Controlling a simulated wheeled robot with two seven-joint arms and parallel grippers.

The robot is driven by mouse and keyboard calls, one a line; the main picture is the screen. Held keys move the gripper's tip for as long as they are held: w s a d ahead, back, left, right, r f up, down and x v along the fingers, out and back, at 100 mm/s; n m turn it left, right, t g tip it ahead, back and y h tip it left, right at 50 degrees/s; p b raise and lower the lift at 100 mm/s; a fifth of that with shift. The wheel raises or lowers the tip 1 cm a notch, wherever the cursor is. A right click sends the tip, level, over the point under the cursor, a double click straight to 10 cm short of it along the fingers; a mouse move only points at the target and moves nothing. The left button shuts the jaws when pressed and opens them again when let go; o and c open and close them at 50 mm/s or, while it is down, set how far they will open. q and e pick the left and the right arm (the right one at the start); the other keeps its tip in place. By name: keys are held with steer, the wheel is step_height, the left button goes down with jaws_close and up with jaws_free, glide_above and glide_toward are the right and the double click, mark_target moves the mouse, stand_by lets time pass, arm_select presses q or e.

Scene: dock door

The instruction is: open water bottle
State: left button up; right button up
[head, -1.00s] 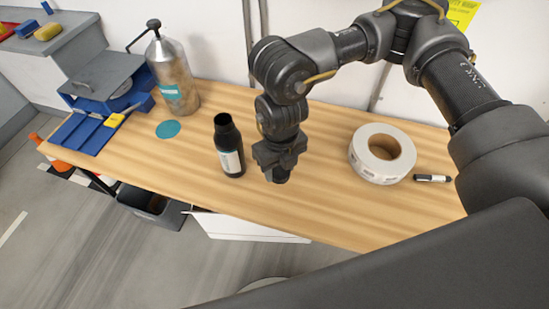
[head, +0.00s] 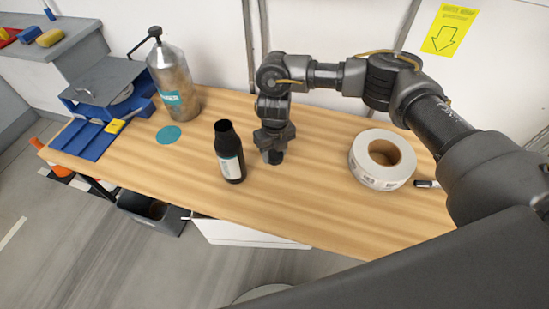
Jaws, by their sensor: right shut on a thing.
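A black water bottle (head: 230,158) with a pale label stands upright on the wooden workbench, left of my right gripper. Its top shows a dark round rim that looks like an open mouth with no cap on it. My right gripper (head: 273,155) points down just right of the bottle, apart from it, near the bench top. It is shut on a small dark piece, likely the bottle cap (head: 276,159), mostly hidden by the dark fingers. I cannot tell whether that piece touches the bench. My left gripper is not in view.
The wooden workbench (head: 290,215) is clear in front. A white tape roll (head: 370,175) and a black marker (head: 427,184) lie at right. A metal pump bottle (head: 176,88), a teal disc (head: 169,134) and a blue tray (head: 87,138) are at left. A wall stands behind.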

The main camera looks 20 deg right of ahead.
mark_target(274, 153)
steer(key=shift+w+f, duration=0.1)
steer(key=shift+w+d+f, duration=0.1)
steer(key=shift+w+f, duration=0.05)
steer(key=shift+f, duration=0.2)
step_height(274, 153, down, 2)
steer(key=shift+f, duration=0.4)
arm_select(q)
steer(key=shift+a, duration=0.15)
